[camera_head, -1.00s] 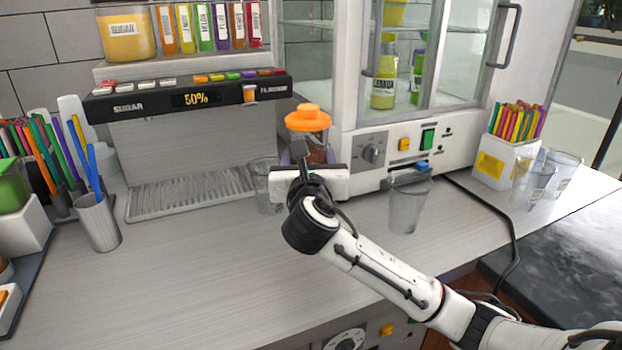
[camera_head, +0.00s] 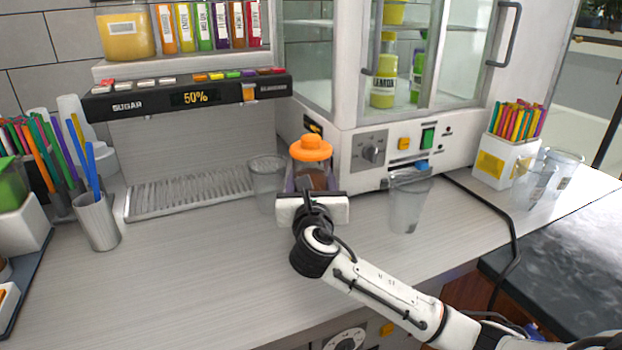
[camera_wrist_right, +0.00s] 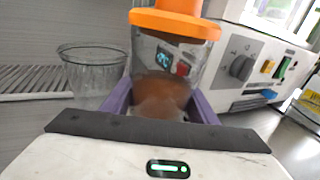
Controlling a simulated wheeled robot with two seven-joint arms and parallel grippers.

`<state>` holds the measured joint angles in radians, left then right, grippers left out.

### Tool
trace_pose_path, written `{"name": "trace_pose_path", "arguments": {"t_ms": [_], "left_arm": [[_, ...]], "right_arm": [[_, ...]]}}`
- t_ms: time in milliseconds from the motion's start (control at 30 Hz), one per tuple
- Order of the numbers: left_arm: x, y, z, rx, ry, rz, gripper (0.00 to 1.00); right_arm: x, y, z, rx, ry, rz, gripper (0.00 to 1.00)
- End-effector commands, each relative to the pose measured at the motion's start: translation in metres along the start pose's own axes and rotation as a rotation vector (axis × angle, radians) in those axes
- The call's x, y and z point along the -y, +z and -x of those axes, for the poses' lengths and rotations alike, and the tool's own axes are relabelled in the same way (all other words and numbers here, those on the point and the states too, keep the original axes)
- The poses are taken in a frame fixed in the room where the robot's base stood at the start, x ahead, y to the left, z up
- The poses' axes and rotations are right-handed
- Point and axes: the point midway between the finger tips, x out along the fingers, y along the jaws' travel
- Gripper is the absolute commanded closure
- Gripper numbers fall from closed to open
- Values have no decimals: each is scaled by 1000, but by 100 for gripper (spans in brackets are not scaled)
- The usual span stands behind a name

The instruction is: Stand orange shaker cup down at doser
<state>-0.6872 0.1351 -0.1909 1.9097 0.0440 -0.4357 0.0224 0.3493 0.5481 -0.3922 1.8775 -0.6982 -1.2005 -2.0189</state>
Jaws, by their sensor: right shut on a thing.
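The orange-lidded shaker cup (camera_head: 311,149) is clear, with brown contents in its lower part, and looks upright. My right gripper (camera_head: 310,186) is shut on it; in the right wrist view its purple fingers (camera_wrist_right: 160,100) lie on both sides of the cup (camera_wrist_right: 170,55). The cup's base is hidden behind the gripper, so I cannot tell whether it touches the counter. The doser (camera_head: 187,97), with a "50%" display and a ribbed drip tray (camera_head: 190,193), stands to the left of the cup. My left gripper is not in view.
A clear empty cup (camera_head: 266,178) stands close to the left of the shaker, also in the right wrist view (camera_wrist_right: 92,75). Another clear cup (camera_head: 408,205) stands to the right, by the white cabinet machine (camera_head: 375,150). A straw holder (camera_head: 97,222) is at left. The front counter is free.

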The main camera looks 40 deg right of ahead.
Motion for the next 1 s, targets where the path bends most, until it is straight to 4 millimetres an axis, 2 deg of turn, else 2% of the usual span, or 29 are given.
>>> {"name": "trace_pose_path", "arguments": {"t_ms": [100,133,167,500,567,667,1000], "left_arm": [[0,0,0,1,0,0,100],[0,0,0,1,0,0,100],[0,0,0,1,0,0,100],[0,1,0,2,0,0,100],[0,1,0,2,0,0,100],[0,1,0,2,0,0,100],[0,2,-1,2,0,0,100]], "right_arm": [[0,0,0,4,0,-1,99],[0,-3,0,-1,0,0,43],[0,-3,0,0,0,0,39],[0,1,0,1,0,0,39],[0,0,5,0,2,1,39],[-1,0,21,0,3,1,39],[-1,0,92,-2,3,-2,39]]}}
